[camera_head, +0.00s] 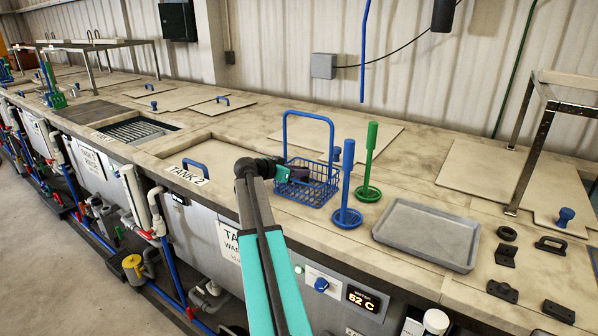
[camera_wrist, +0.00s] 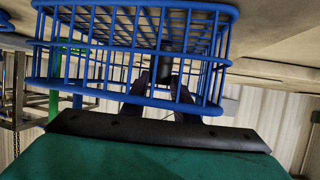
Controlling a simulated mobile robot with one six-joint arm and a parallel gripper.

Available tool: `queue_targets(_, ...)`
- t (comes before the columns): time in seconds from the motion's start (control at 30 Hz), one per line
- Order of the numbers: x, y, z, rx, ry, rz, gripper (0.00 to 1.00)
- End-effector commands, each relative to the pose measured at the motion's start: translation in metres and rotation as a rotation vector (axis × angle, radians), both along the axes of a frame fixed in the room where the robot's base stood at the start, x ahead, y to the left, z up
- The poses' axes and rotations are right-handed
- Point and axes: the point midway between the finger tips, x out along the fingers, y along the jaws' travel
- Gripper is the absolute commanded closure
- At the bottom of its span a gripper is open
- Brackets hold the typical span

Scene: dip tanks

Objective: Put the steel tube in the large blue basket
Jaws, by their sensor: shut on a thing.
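The blue wire basket (camera_head: 316,190) with a tall handle stands on the tank top, right of the Tank 2 lid. Its wire mesh fills the upper wrist view (camera_wrist: 75,62). My gripper (camera_head: 300,174) is at the basket's left side, its dark jaws overlapping the basket. In the wrist view the jaws (camera_wrist: 163,85) show behind the basket wires, shut on a small grey piece, seemingly the steel tube (camera_wrist: 165,68). Wires partly hide it, and I cannot tell whether it touches the basket. In the head view I cannot make out the tube.
A blue stand (camera_head: 346,190) and a green stand (camera_head: 370,160) rise close to the basket's right. A grey tray (camera_head: 428,236) lies further right, then several small dark parts (camera_head: 505,255). The Tank 2 lid (camera_head: 225,165) is left of the basket. A metal frame (camera_head: 540,120) stands at right.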

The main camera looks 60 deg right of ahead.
Motion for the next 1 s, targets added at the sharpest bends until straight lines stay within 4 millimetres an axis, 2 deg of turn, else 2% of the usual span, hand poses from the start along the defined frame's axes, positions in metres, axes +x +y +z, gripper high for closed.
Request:
queue_targets(0.17,0.0,0.0,-0.002,0.0,0.0,0.0,0.96)
queue_targets(0.2,0.0,0.0,-0.001,0.0,0.0,0.0,0.68)
queue_targets(0.23,0.0,0.0,-0.001,0.0,0.0,0.0,0.65)
queue_targets(0.7,0.0,0.0,0.002,0.0,0.0,-0.001,0.65)
queue_targets(1.0,0.006,0.033,0.011,-0.001,0.0,0.001,0.65)
